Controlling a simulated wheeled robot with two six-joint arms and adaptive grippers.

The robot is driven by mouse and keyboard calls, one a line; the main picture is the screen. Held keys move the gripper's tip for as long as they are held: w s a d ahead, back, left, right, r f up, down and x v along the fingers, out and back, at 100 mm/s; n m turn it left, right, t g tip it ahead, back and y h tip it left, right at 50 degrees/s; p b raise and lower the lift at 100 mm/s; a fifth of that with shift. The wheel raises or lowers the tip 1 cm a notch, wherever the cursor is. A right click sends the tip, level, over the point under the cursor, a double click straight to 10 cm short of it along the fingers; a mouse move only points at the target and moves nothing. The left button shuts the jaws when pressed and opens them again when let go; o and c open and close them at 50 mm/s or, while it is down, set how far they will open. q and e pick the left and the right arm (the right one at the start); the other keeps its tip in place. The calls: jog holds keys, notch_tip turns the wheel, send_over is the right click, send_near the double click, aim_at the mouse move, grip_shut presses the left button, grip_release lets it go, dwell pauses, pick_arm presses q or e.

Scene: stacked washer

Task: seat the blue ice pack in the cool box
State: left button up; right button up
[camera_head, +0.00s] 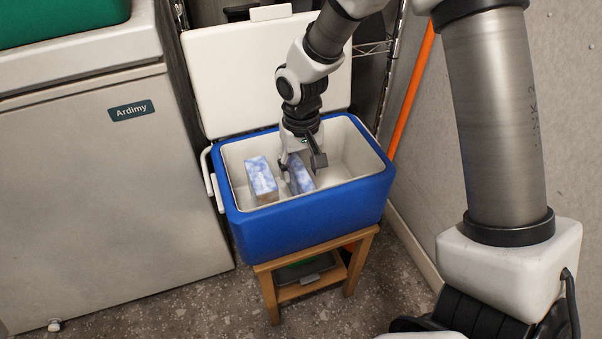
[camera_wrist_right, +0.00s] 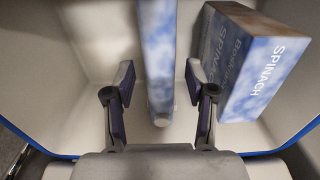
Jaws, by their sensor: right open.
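The blue cool box (camera_head: 310,219) stands open, with a pale inside. The ice pack (camera_head: 301,181), a thin slab with a blue-and-white cloudy pattern, is inside it near the middle. In the right wrist view the ice pack (camera_wrist_right: 156,55) shows edge-on and upright between the fingers. My right gripper (camera_head: 302,162) reaches down into the box. In its wrist view the right gripper (camera_wrist_right: 159,85) is open, one finger on each side of the pack, with a gap on both sides. My left gripper is not in view.
A spinach carton (camera_head: 262,180) stands left of the ice pack; the wrist view shows this carton (camera_wrist_right: 262,65) at right. The raised lid (camera_head: 235,80) is behind. The box rests on a wooden stool (camera_head: 354,265). A freezer (camera_head: 110,190) stands left. The box's right side is clear.

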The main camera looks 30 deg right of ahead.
notch_tip(320, 180, up, 8)
jog(key=shift+r+p, duration=0.15)
jog(key=shift+p, duration=1.1)
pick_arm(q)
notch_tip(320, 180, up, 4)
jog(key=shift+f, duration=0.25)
